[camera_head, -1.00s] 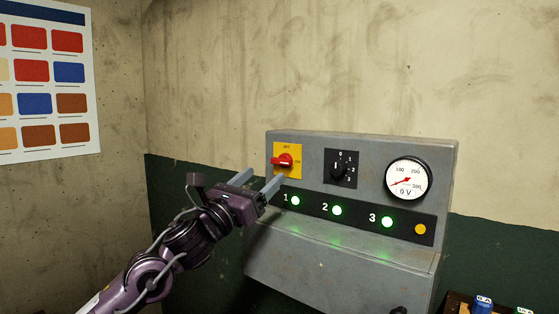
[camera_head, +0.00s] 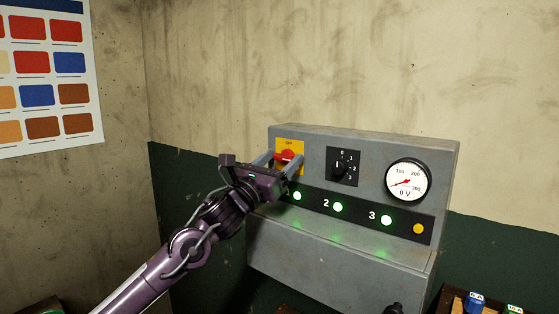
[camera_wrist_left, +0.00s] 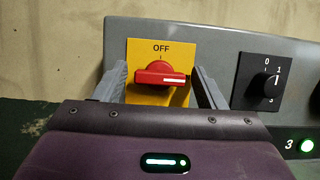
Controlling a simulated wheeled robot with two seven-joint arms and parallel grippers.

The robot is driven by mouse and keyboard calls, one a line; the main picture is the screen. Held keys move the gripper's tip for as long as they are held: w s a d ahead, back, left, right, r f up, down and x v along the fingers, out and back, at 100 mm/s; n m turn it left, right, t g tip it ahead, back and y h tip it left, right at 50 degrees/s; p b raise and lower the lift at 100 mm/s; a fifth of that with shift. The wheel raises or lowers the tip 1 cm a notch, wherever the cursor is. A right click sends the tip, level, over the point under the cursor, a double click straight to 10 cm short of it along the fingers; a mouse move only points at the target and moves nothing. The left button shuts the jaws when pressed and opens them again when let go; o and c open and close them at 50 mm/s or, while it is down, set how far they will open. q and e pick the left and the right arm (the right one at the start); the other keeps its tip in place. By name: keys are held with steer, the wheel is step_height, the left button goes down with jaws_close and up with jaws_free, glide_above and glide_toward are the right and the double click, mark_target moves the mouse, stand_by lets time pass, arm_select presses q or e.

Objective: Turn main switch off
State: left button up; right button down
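The main switch is a red rotary handle (camera_head: 288,155) on a yellow plate (camera_head: 290,144) marked OFF at its top, at the upper left of the grey panel (camera_head: 340,258). In the left wrist view the red handle (camera_wrist_left: 160,75) lies horizontal, its white mark pointing right, away from OFF. My left gripper (camera_head: 280,161) is open, with one finger on each side of the handle. In the left wrist view its fingers (camera_wrist_left: 163,88) stand at the left and right of the yellow plate; I cannot tell whether they touch the handle. My right gripper is not in view.
Right of the switch are a black selector knob (camera_head: 341,167) and a round gauge (camera_head: 408,181) reading near 0 V. Below is a black strip (camera_head: 356,211) with green lamps lit and a yellow one. A colour chart hangs on the left wall.

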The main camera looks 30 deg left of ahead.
arm_select(q)
steer(key=c, duration=0.8)
